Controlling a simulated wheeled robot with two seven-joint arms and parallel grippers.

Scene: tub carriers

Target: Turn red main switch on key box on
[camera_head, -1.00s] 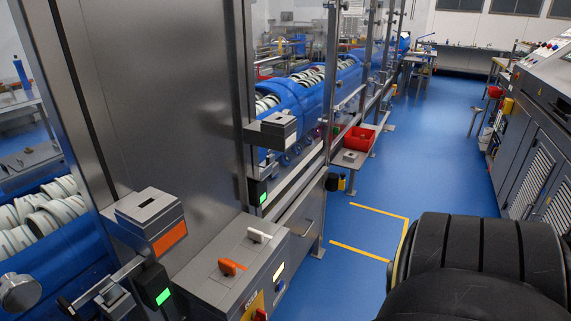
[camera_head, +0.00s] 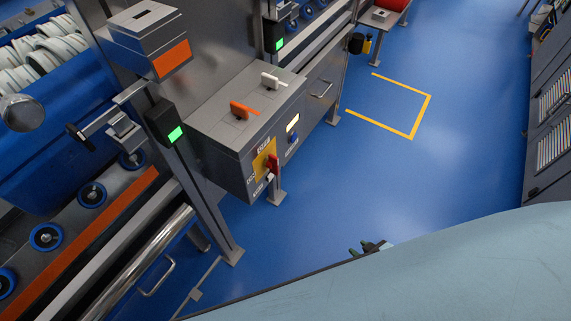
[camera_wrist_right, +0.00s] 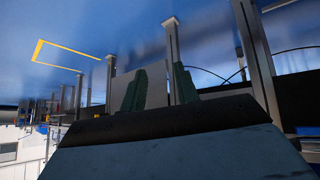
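The key box (camera_head: 215,145) is a grey metal box on a post in the left half of the head view. Its front carries a red main switch (camera_head: 273,162) on a yellow plate (camera_head: 262,155). An orange handle (camera_head: 241,110) and a white handle (camera_head: 271,80) are on its top. My right gripper (camera_head: 370,248) shows small, well right of and below the box, apart from it and over the blue floor. In the right wrist view its two green fingers (camera_wrist_right: 160,90) stand apart with nothing held. My left gripper is out of view.
A blue tub (camera_head: 55,135) with white rings stands at left, above a roller conveyor (camera_head: 92,192). Posts with green-lit sensors (camera_head: 175,133) flank the box. The blue floor (camera_head: 330,190) right of the box is clear, with yellow marking lines (camera_head: 415,122).

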